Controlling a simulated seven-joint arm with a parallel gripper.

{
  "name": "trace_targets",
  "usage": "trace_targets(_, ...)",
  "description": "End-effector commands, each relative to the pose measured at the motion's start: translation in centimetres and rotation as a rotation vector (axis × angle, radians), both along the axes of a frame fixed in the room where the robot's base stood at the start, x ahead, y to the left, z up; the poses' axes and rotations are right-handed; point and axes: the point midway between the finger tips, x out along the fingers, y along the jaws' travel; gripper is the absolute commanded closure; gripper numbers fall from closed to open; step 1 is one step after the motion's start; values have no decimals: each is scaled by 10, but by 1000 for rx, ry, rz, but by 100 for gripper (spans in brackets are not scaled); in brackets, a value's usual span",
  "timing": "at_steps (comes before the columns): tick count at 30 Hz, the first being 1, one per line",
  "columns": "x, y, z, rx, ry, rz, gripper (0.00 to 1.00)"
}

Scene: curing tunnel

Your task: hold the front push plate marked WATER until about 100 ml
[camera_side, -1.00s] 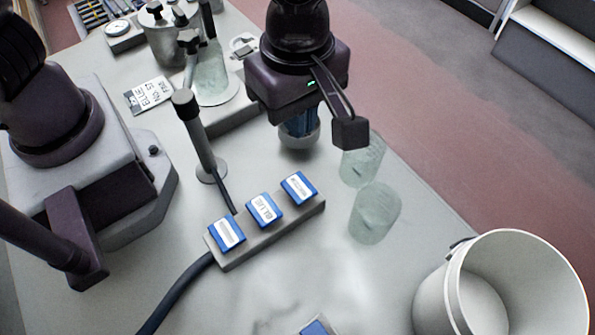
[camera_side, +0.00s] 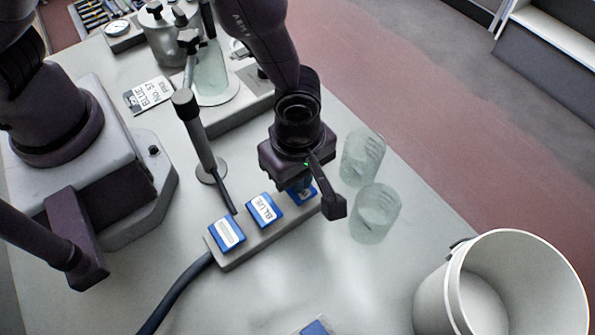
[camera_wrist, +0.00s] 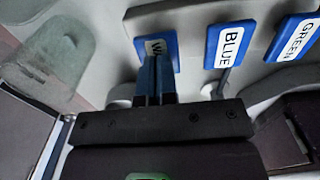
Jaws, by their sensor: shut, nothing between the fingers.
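The push plate whose visible letters read WA (camera_wrist: 152,46) is blue with a white label, at the end of a row of three. In the side view this plate (camera_side: 309,196) is mostly covered by my gripper (camera_side: 301,186). In the wrist view my gripper (camera_wrist: 155,62) is shut and empty, its blue fingertips over the plate's near edge and covering part of the label. I cannot tell whether they press it. A clear glass vessel (camera_side: 211,75) stands at the back; its fill level cannot be read.
Plates marked BLUE (camera_side: 264,210) and GREEN (camera_wrist: 295,38) share the grey block. Two clear glasses (camera_side: 362,158) (camera_side: 375,213) stand right of my gripper. A dark-topped post (camera_side: 200,135) rises behind the block. A white bucket (camera_side: 437,290) stands at lower right.

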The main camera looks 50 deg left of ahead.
Motion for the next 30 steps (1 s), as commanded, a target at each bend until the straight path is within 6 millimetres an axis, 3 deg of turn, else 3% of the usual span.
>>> trace_targets(7,0,0,-1,0,1,1,100)
trace_targets(15,-1,0,-25,2,1,0,100)
trace_targets(30,-2,1,-25,3,4,-2,100)
